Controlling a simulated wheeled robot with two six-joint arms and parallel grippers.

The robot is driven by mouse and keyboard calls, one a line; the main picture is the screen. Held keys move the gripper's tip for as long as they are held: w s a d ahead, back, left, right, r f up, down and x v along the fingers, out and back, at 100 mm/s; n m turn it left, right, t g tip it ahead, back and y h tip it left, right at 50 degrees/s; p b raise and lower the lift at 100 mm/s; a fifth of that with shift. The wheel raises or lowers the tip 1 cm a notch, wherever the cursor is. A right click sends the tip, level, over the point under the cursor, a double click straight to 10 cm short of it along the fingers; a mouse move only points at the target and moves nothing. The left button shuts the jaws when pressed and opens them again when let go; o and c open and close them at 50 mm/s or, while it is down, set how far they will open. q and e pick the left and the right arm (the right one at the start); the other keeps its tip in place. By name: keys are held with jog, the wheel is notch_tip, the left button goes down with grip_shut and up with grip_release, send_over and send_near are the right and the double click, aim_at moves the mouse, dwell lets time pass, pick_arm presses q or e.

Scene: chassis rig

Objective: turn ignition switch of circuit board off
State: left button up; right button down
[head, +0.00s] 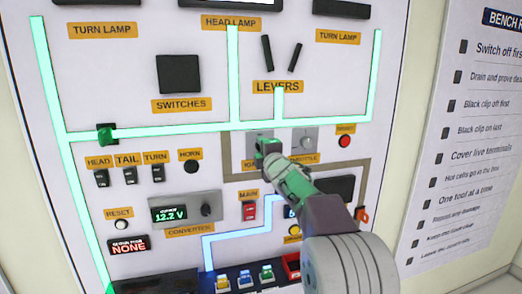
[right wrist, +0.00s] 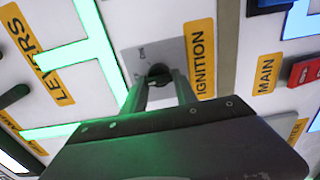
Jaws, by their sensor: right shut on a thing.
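The ignition switch is a dark round knob (right wrist: 159,70) on a small grey plate (right wrist: 143,58), beside the yellow IGNITION label (right wrist: 199,55) in the right wrist view. In the head view its plate (head: 256,137) shows above my right gripper (head: 267,150), which hides the knob and most of the label. My right gripper's two fingers (right wrist: 162,82) are shut on the knob, one on each side. The knob's exact angle and the small marks on the plate are hard to read. The circuit board (head: 190,180) stands upright. My left gripper is not in view.
The throttle knob (head: 305,143) is close on the right of the ignition plate, with a red button (head: 344,141) beyond. The red MAIN switch (head: 250,211) sits below. Green strips (head: 180,129) are lit, as is a blue strip (head: 235,232). A printed list (head: 470,130) hangs right.

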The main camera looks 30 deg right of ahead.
jog(key=c, duration=1.1)
grip_release()
jog(key=shift+o, duration=0.3)
jog(key=shift+d, duration=0.15)
jog(key=b+v, duration=0.1)
jog(key=v, duration=0.8)
jog(key=shift+f, duration=0.1)
